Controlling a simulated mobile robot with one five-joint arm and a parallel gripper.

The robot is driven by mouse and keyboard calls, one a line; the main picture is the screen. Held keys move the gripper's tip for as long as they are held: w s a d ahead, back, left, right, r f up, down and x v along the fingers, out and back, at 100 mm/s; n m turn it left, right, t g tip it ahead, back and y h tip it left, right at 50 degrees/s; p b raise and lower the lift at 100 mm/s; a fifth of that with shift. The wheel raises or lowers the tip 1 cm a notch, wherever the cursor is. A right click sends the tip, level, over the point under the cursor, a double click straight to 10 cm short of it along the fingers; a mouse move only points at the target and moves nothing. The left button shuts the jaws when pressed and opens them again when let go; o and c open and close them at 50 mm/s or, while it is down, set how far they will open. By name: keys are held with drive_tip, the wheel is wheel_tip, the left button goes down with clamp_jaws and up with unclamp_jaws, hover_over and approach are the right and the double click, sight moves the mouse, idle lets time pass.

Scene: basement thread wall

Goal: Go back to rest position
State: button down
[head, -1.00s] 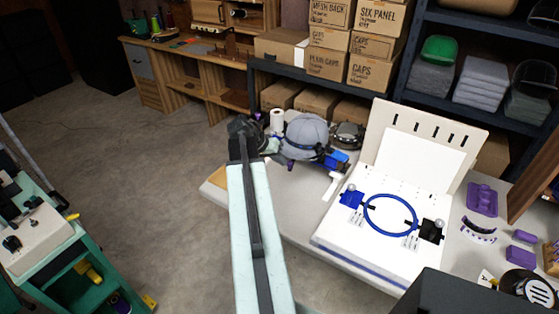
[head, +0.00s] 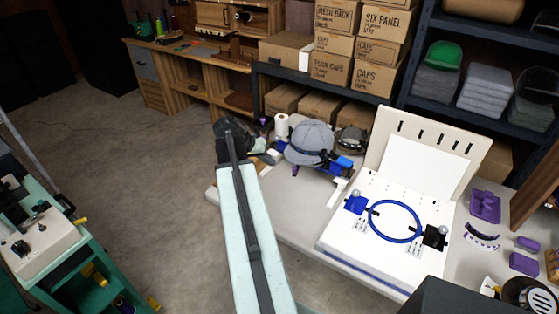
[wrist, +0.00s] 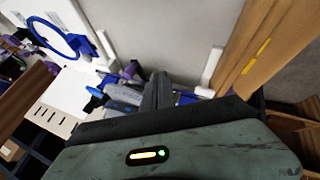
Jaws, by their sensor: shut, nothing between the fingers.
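My gripper (wrist: 160,88) shows in the wrist view with its dark fingers together and nothing between them. In the head view my pale arm reaches forward, and its dark end is left of the grey cap (head: 311,140), over the table's left end. The fingers are hard to make out there.
A white board with a blue hoop (head: 395,221) stands on the table, right of my arm. Purple parts (head: 484,205) lie farther right. A green cart (head: 90,285) stands at left. Floor (head: 130,150) between cart and table is clear.

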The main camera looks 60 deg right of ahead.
drive_tip(key=p+v, duration=0.4)
drive_tip(key=v, duration=0.3)
drive_tip(key=shift+s+a+r, duration=0.2)
drive_tip(key=shift+s+r, duration=0.05)
drive_tip(key=shift+r, duration=0.05)
drive_tip(key=w+a+f+n+t, duration=0.1)
drive_tip(key=w+a+n+t, duration=0.15)
drive_tip(key=w+a, duration=0.75)
drive_tip(key=w+a+n+t, duration=0.1)
drive_tip(key=w+a+n, duration=0.2)
drive_tip(key=w+a, duration=0.65)
drive_tip(key=a+f+n+y, duration=0.1)
drive_tip(key=a+n+y, duration=0.1)
drive_tip(key=a, duration=0.9)
drive_tip(key=s+a+f+n+y, duration=0.1)
drive_tip(key=a+n, duration=0.4)
drive_tip(key=a, duration=0.7)
drive_tip(key=s+a+f+n+y, duration=0.1)
drive_tip(key=a+n+y, duration=0.2)
drive_tip(key=a, duration=0.8)
drive_tip(key=shift+s+a+f+n+t, duration=0.25)
drive_tip(key=shift+f+n+t, duration=0.1)
drive_tip(key=shift+n+t, duration=0.1)
